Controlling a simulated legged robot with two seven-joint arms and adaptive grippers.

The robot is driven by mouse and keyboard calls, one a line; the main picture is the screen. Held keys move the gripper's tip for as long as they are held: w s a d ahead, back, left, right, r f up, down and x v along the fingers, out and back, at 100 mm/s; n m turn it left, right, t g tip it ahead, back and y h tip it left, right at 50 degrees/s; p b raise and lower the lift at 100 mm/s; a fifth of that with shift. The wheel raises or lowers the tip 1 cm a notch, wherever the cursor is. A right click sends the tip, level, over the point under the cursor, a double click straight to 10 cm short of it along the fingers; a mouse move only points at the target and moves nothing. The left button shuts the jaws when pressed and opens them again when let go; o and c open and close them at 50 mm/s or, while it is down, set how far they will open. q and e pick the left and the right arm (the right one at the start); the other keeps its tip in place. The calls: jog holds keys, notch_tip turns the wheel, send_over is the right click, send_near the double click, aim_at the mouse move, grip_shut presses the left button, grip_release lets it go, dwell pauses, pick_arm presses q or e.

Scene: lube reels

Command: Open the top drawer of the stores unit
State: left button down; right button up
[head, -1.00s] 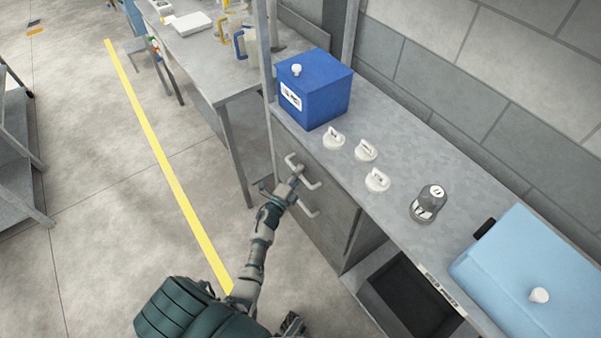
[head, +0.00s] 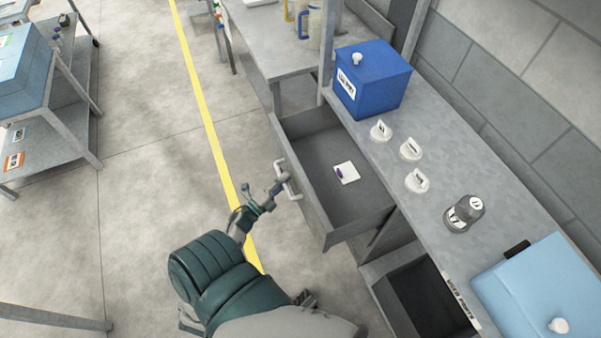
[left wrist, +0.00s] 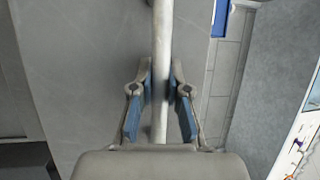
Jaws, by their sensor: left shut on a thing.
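The top drawer (head: 318,165) of the grey stores unit (head: 440,172) stands pulled well out in the head view. My right gripper is not clearly visible.
On the unit's top stand a blue box (head: 372,80), several white knobbed pieces (head: 411,149), a grey cap-like item (head: 463,214) and a light blue box (head: 540,295). A black bin (head: 425,290) is below. Open floor (head: 150,200) lies left of the drawer.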

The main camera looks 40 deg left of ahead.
pick_arm(q)
jog(key=shift+s+a+f, duration=0.1)
jog(key=shift+s+a, duration=0.15)
jog(key=shift+s, duration=0.4)
jog(key=shift+s+a+f, duration=0.1)
jog(key=shift+s+a, duration=0.1)
jog(key=shift+s, duration=0.4)
jog(key=shift+s+a+f, duration=0.1)
jog(key=shift+s+a, duration=0.15)
jog(key=shift+s, duration=0.4)
jog(key=c, duration=1.1)
grip_release()
jog(key=shift+c, duration=0.2)
jog(key=s+f, duration=0.2)
jog(key=s, duration=0.9)
jog(key=shift+s, duration=0.35)
